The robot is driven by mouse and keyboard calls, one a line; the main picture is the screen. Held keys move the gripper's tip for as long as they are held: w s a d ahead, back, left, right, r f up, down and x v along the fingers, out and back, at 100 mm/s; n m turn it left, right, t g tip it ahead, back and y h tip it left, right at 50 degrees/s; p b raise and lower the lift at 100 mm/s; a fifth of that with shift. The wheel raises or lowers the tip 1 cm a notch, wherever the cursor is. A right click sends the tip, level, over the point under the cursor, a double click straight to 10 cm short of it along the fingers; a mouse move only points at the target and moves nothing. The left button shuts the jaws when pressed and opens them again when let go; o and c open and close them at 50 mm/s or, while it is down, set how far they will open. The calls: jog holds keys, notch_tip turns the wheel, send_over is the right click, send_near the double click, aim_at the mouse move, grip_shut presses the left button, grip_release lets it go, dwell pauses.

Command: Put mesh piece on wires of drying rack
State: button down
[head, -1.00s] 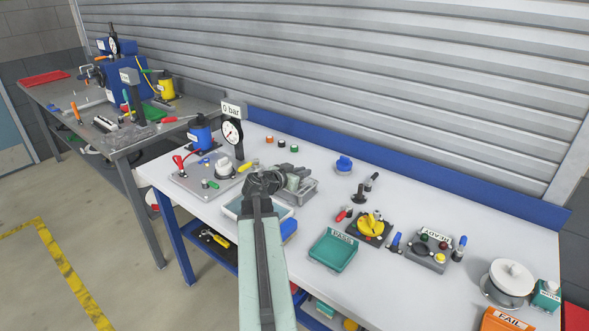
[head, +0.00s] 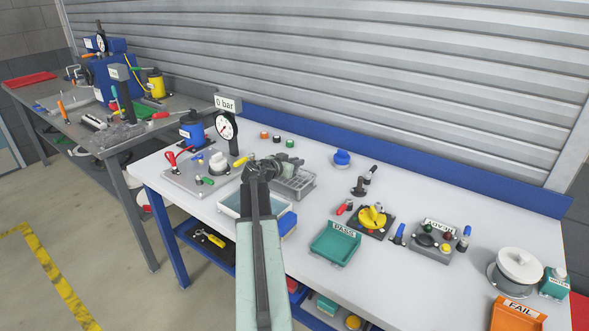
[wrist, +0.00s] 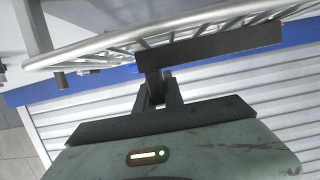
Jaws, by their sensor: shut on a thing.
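My gripper (head: 270,167) is shut, at the left edge of the drying rack in the head view. The drying rack (head: 297,188) is a small grey wire frame on the white bench, with its wires showing right of and below the gripper. In the wrist view, which is upside down, a silver rim with thin wires (wrist: 115,52) runs across the top, close to the dark jaws (wrist: 165,88). The mesh piece in the jaws cannot be made out clearly in either view. I cannot tell whether it touches the wires.
A shallow pale tray (head: 229,208) stands left of the rack in front, and a pressure gauge (head: 225,127) behind it.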

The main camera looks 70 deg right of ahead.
jog(key=shift+w+a+r, duration=0.1)
jog(key=shift+w+r, duration=0.05)
jog(key=shift+w, duration=0.05)
jog(key=shift+f, duration=0.2)
jog(key=c, duration=1.5)
grip_release()
jog(key=shift+o, duration=0.2)
jog(key=shift+r+p, duration=0.3)
jog(key=shift+r, duration=0.05)
jog(key=p+v, duration=0.3)
jog(key=v, duration=0.9)
jog(key=shift+f, duration=0.1)
